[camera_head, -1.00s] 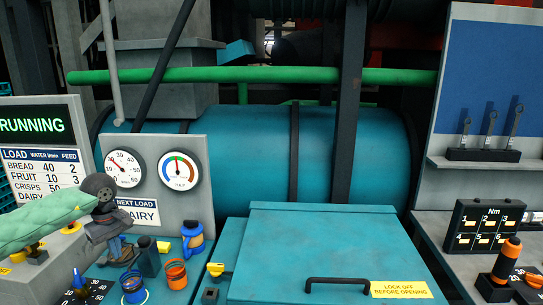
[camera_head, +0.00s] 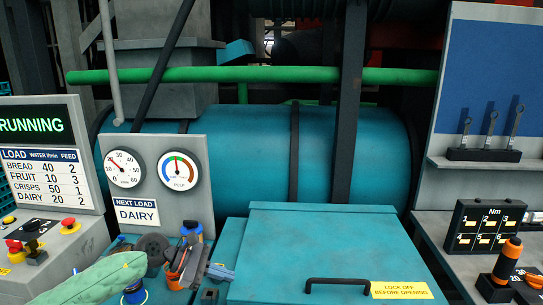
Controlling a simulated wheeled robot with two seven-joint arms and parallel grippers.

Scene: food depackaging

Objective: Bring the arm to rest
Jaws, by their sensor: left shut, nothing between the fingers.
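My left arm, in a pale green sleeve (camera_head: 100,280), comes in from the lower left of the head view. My left gripper (camera_head: 222,272) is shut and empty, pointing right over the small teal ledge beside the teal lid (camera_head: 320,240). It overlaps the orange cup (camera_head: 174,280) and the lower part of the blue bottle (camera_head: 191,229) in the picture; whether it touches them I cannot tell. A blue cup (camera_head: 135,294) is partly hidden by the sleeve. My right gripper is not in view.
A gauge panel (camera_head: 195,208) with a DAIRY sign stands behind the ledge. A RUNNING display (camera_head: 32,125) and a control box with red knobs (camera_head: 68,223) are at left. At right are a torque box (camera_head: 485,228) and an orange-handled tool (camera_head: 509,254).

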